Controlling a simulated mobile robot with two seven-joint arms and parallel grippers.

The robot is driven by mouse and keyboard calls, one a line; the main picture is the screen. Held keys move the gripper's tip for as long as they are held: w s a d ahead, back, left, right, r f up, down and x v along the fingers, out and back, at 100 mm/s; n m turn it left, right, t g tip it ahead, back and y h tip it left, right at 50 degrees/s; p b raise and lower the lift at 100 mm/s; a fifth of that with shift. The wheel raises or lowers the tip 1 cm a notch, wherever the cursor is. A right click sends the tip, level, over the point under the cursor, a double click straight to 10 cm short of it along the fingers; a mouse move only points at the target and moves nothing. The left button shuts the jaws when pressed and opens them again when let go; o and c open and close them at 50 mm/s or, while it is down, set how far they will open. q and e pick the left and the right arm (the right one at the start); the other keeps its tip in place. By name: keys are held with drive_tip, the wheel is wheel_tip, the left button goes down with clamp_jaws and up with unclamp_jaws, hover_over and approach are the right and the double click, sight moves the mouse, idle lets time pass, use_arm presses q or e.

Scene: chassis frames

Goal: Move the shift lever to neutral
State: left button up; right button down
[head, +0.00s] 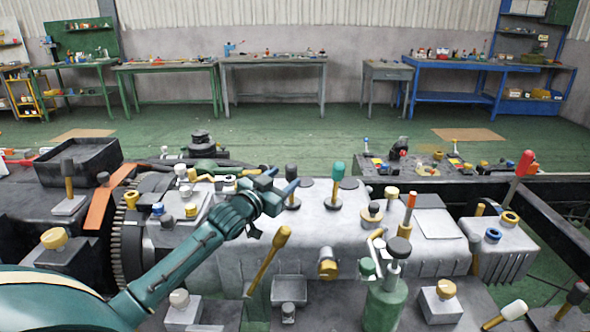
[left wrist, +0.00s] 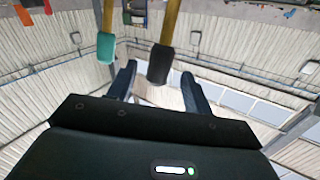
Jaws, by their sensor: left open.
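A lever with a dark knob (head: 292,171) stands upright on the grey gearbox housing (head: 240,262). A second lever with a teal knob (head: 338,169) stands to its right. Which one is the shift lever is not marked. My left gripper (head: 280,181) is open at the dark knob, partly covering that lever. In the left wrist view the dark knob (left wrist: 159,65) on its yellow shaft shows between the two spread fingers of my left gripper (left wrist: 158,74); contact cannot be told. The teal knob (left wrist: 106,47) is outside the fingers. My right gripper is out of view.
A yellow-handled lever (head: 270,258) leans in front of the housing. A green bottle-like canister (head: 385,300) stands front right, and a red-topped lever (head: 520,175) rises at right. A black tray (head: 80,162) sits at left. Workbenches stand far back beyond open green floor.

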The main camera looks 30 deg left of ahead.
sight(295, 170)
use_arm(q)
drive_tip(key=shift+w, duration=3)
drive_tip(key=shift+c, duration=0.4)
clamp_jaws()
